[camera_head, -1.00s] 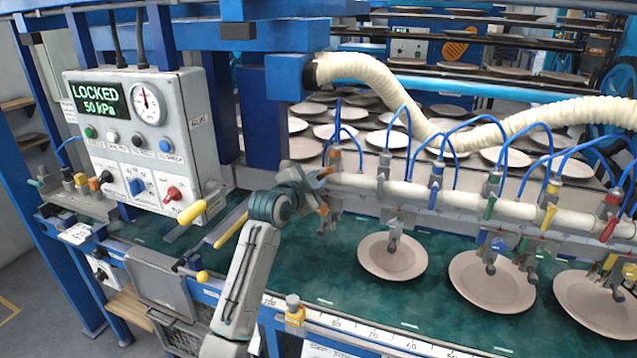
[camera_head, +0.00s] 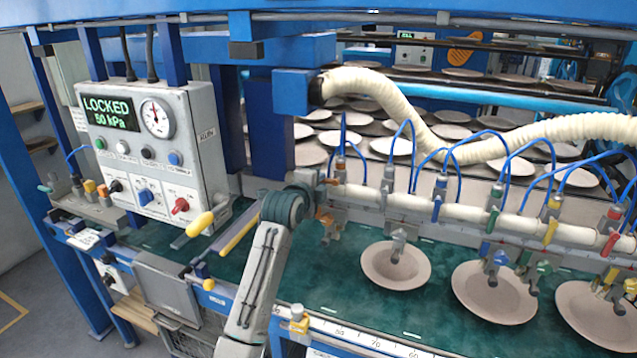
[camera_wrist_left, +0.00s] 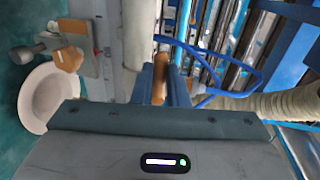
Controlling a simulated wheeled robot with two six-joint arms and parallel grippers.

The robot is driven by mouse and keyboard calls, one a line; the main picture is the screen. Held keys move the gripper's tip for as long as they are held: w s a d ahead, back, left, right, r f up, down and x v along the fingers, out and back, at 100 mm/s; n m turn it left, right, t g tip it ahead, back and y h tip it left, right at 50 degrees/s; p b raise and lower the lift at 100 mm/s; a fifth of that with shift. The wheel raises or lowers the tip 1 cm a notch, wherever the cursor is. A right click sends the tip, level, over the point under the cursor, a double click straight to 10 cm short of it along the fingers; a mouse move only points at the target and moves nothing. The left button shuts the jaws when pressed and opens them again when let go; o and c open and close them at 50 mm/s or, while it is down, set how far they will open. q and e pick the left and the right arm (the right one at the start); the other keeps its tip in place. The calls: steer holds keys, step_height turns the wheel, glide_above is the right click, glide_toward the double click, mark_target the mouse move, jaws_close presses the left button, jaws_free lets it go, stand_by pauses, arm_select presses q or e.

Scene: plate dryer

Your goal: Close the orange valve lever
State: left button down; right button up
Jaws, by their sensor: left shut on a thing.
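The orange valve lever (camera_wrist_left: 160,72) is between the two fingers of my left gripper (camera_wrist_left: 162,82) in the left wrist view. In the head view this gripper (camera_head: 322,187) is at the left end of the white pipe (camera_head: 420,198), and it covers most of the lever there. It is shut on the lever. An orange part (camera_wrist_left: 68,60) on the suction fitting below also shows in the left wrist view, above a plate (camera_wrist_left: 46,98). My right gripper is not in view.
Green, yellow and red levers sit further right along the pipe, with blue hoses above. Pale plates (camera_head: 396,266) lie on the green belt (camera_head: 350,312). A control box (camera_head: 150,150) reading LOCKED, 50 kPa stands at left, with yellow-ended handles (camera_head: 200,223) in front.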

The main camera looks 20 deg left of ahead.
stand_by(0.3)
arm_select(q)
steer(key=c, duration=1.4)
jaws_free()
steer(key=shift+c, duration=0.2)
steer(key=shift+s, duration=0.1)
steer(key=s+r+b, duration=0.2)
steer(key=s+b, duration=0.1)
steer(key=s, duration=0.7)
steer(key=shift+s+a, duration=0.15)
steer(key=shift+s, duration=0.05)
